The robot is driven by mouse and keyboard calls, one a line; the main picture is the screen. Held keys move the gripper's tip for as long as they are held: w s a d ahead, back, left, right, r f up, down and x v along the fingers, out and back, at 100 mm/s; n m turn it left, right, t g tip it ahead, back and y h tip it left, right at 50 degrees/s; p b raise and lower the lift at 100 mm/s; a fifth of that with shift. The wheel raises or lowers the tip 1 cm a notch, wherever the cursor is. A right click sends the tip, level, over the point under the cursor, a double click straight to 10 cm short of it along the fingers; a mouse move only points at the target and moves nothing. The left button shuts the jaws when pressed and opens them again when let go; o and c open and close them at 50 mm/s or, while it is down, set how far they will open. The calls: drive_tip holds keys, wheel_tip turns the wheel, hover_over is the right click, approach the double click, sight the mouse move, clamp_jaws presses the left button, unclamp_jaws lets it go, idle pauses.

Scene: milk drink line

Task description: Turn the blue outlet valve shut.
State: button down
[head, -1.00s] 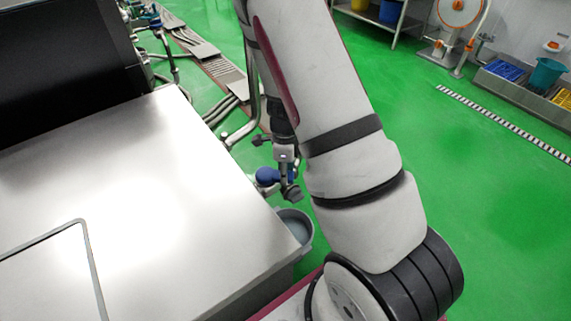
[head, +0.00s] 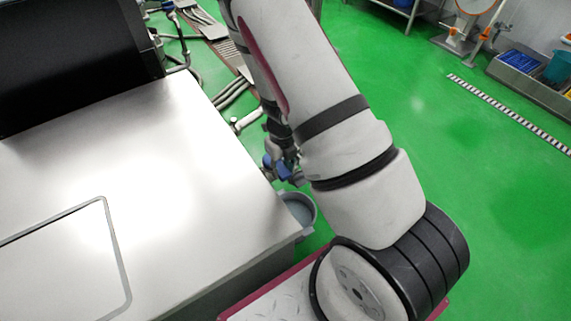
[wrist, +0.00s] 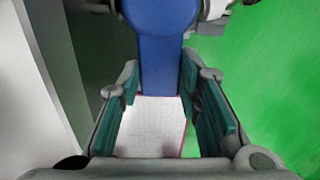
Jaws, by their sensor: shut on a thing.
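The blue outlet valve (head: 283,171) shows in the head view beside the right edge of the steel cabinet, partly hidden by my gripper and arm. In the wrist view its broad blue handle (wrist: 163,45) runs down from the top of the picture between my fingers. My gripper (wrist: 160,78) has its teal-padded fingers on both sides of the handle and is shut on it. In the head view my gripper (head: 284,156) is a small dark shape at the valve. The valve's body and the handle's angle to the pipe are not clear.
A grey bucket (head: 303,226) stands below the valve. The steel cabinet top (head: 150,190) fills the left, with a black box (head: 70,60) behind it. Hoses and pipes (head: 236,92) lie beyond the valve. The green floor (head: 420,120) to the right is open.

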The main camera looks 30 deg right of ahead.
sight(281, 171)
drive_tip(key=shift+a+m, duration=0.25)
drive_tip(key=shift+m, duration=0.05)
idle(0.4)
drive_tip(key=c, duration=1.2)
unclamp_jaws()
drive_tip(key=shift+o, duration=0.2)
wheel_tip(281, 171, up, 12)
